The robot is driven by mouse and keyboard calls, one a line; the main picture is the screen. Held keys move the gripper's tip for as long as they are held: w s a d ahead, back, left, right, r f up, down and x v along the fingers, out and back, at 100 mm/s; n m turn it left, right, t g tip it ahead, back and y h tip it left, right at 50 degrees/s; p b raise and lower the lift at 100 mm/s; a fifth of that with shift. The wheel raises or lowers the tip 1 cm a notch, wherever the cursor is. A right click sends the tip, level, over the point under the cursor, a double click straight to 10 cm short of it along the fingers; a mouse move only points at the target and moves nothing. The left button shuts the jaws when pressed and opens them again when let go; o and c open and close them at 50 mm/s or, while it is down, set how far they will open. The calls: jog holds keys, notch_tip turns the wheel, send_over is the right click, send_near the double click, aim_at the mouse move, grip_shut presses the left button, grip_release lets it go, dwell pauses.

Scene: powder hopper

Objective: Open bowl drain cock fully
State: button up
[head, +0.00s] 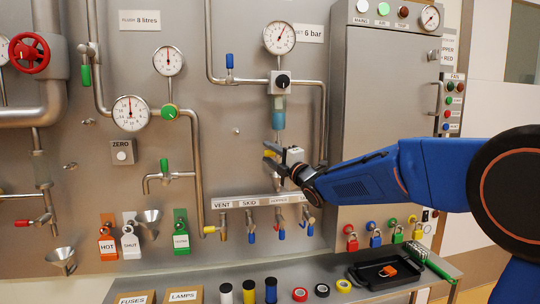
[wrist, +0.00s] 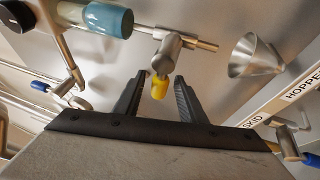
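The bowl drain cock (wrist: 172,48) is a small metal valve on a short pipe, close to the blue-banded clear bowl (wrist: 108,19). Its yellow lever (wrist: 160,88) points towards my gripper in the wrist view. My gripper (wrist: 160,80) is open, with one dark finger on each side of the yellow lever and a gap visible on both sides. In the head view my gripper (head: 271,151) is just below the bowl (head: 279,112), and a bit of yellow shows between the fingers. The cock body is mostly hidden there by the gripper.
A metal funnel (wrist: 254,57) is right of the cock in the wrist view. A labelled rail (head: 250,202) with several small coloured-lever valves runs below my gripper. A grey cabinet (head: 385,100) stands to the right. A vertical pipe (head: 322,120) is close beside the bowl.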

grip_shut()
